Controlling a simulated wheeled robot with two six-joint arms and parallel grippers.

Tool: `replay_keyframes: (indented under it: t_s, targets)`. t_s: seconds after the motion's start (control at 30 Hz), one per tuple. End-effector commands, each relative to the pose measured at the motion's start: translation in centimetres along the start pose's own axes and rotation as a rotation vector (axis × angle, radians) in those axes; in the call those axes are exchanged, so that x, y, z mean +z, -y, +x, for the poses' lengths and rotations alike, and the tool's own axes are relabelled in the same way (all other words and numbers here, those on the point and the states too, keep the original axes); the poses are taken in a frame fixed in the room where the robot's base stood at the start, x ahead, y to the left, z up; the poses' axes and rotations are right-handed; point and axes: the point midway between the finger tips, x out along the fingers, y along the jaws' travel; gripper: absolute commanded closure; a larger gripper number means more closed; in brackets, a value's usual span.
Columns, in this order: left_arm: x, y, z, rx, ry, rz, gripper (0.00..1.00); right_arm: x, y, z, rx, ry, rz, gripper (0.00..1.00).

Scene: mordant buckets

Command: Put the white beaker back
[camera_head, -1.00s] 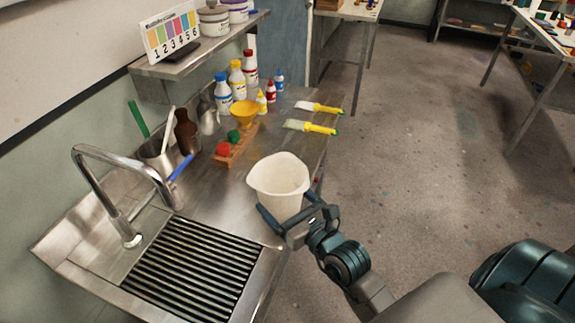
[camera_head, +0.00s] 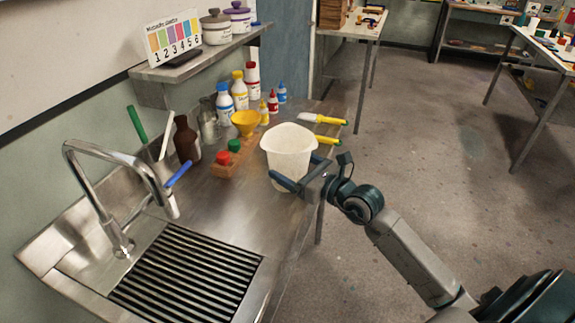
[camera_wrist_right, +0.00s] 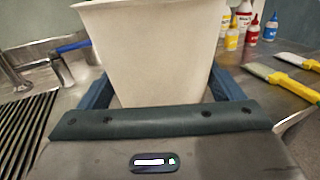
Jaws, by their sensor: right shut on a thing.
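The white beaker (camera_head: 289,147) is upright over the right part of the steel counter. My right gripper (camera_head: 289,187) is shut on its lower part, with one finger on each side. In the right wrist view the beaker (camera_wrist_right: 150,50) fills the space between the two blue fingers of the gripper (camera_wrist_right: 158,92). The beaker's base is hidden behind the gripper, so I cannot tell whether it touches the counter. My left gripper is not in view.
A brush (camera_head: 322,119) and a second, partly hidden brush lie behind the beaker. The sink grate (camera_head: 187,275) is front left; bare counter (camera_head: 235,210) lies between.

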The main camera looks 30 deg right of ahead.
Motion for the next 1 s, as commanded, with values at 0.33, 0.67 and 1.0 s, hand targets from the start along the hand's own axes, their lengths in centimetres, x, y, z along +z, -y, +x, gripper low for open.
replay_keyframes:
  t_s: [0.33, 0.67, 1.0]
  targets:
    - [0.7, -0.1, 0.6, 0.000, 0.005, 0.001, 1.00, -0.6, 4.2, 5.3, -0.001, 0.000, 0.000, 0.58]
    - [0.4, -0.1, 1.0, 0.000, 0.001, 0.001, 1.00, -3.7, 5.0, 6.2, 0.000, -0.002, 0.003, 0.58]
    - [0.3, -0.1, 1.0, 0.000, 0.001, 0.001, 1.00, -4.2, 5.0, 6.2, 0.000, 0.000, -0.001, 0.58]
